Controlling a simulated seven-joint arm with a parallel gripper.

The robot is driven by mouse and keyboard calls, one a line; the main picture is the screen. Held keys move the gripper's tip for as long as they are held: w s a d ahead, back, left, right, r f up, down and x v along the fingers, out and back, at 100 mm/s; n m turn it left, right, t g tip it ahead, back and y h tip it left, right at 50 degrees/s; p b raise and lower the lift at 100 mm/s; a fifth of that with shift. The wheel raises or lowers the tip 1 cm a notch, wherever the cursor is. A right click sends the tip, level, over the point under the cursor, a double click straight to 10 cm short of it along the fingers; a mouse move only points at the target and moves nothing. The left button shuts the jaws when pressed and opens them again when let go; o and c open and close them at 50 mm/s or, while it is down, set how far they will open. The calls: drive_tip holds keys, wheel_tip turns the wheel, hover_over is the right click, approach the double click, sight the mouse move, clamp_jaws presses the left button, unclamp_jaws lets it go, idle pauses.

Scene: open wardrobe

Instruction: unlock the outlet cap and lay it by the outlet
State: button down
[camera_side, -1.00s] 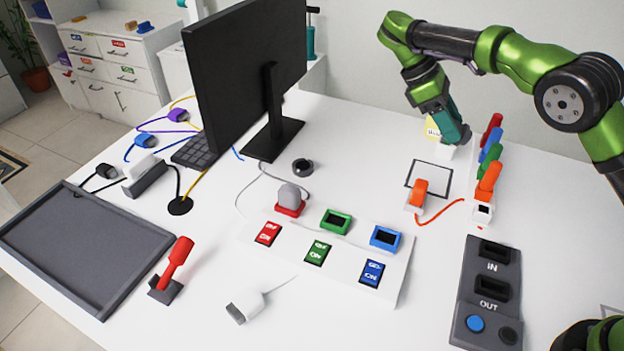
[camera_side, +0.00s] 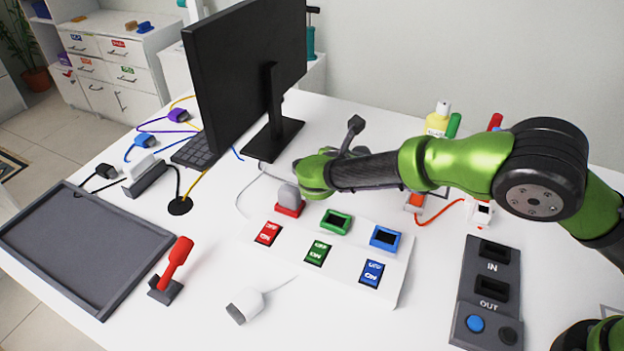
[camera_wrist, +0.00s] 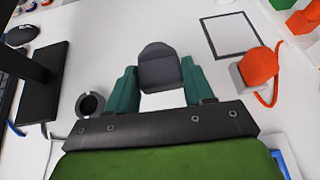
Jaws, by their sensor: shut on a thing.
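A light grey cap (camera_side: 289,194) stands upright on the red outlet (camera_side: 288,209) at the left end of the white strip. My gripper (camera_wrist: 163,90) shows its teal fingers in the wrist view, shut on a dark grey round-topped piece (camera_wrist: 160,68). I cannot tell exactly what that piece is. In the side view my green wrist is just behind and right of the cap, and the fingers are hidden. A dark block on a stem (camera_side: 355,125) sticks up above the wrist there; its nature is unclear.
The white strip (camera_side: 396,285) also has open green (camera_side: 336,221) and blue (camera_side: 386,238) outlets, with switches in front. A dark ring (camera_wrist: 90,105) lies left of the fingers. An orange plug (camera_wrist: 258,66) and a black-outlined square (camera_wrist: 229,36) are right. The monitor (camera_side: 235,65) stands behind left.

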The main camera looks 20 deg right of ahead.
drive_tip(key=shift+f, duration=2.9)
drive_tip(key=shift+c, duration=0.2)
unclamp_jaws()
wheel_tip(320, 180, up, 7)
drive_tip(key=s+a, duration=0.2)
drive_tip(key=shift+s+a, duration=0.15)
drive_tip(key=shift+a, duration=0.15)
